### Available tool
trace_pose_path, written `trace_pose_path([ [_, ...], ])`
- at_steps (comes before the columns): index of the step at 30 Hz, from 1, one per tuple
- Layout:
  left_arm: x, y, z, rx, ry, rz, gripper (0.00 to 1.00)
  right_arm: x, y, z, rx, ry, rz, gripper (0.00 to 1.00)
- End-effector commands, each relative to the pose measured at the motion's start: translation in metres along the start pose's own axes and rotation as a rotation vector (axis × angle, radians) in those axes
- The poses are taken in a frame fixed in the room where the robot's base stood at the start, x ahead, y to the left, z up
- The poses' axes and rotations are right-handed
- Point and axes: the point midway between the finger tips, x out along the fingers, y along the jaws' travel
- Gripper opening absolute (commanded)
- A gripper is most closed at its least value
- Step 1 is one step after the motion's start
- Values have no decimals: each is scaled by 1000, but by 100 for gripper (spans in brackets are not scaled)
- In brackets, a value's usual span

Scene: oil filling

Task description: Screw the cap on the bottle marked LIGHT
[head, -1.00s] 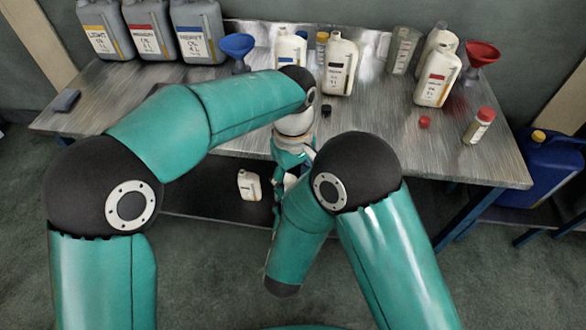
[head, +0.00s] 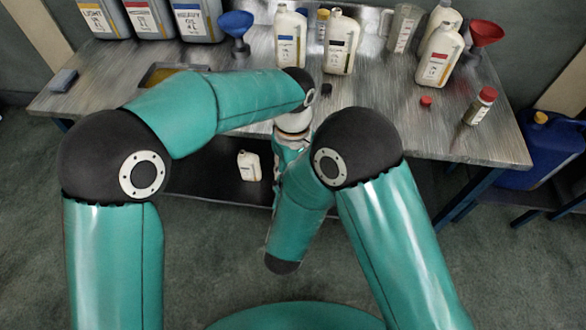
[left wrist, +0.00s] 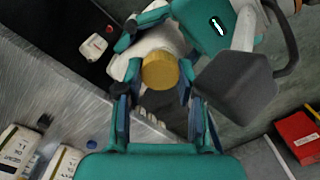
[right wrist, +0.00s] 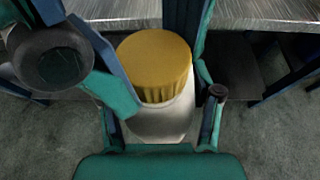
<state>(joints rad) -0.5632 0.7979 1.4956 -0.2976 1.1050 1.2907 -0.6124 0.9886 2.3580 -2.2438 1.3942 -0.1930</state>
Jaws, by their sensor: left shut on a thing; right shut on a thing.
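A white bottle (right wrist: 165,118) with a ribbed yellow cap (right wrist: 155,65) on its top stands between the fingers of my right gripper (right wrist: 163,120). That gripper is shut on the bottle's body. In the left wrist view the cap (left wrist: 160,71) sits between the fingers of my left gripper (left wrist: 157,88), which is shut on it. The cap is level on the bottle; I cannot tell how tight it is. No label shows on this bottle. In the head view my arms mostly hide both grippers and the bottle, in front of the table's near edge.
On the metal table (head: 440,145) stand white bottles with a blue label (head: 290,40) and dark label (head: 341,42), a red-labelled bottle (head: 438,58), funnels and a loose red cap (head: 426,100). Grey jugs, one marked LIGHT (head: 101,17), stand back left. A small can (head: 249,166) sits below.

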Motion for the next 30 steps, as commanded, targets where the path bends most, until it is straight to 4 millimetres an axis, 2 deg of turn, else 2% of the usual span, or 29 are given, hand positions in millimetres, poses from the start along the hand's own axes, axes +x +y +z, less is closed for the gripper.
trace_pose_path([
  [7,0,0,0,41,0,1,0,0,0,2,1,-4,1,0],
  [11,0,0,0,212,0,1,0,0,0,2,1,-4,1,0],
  [30,1,0,0,1585,1,-3,0,0,0,1,2,-3,0,0],
])
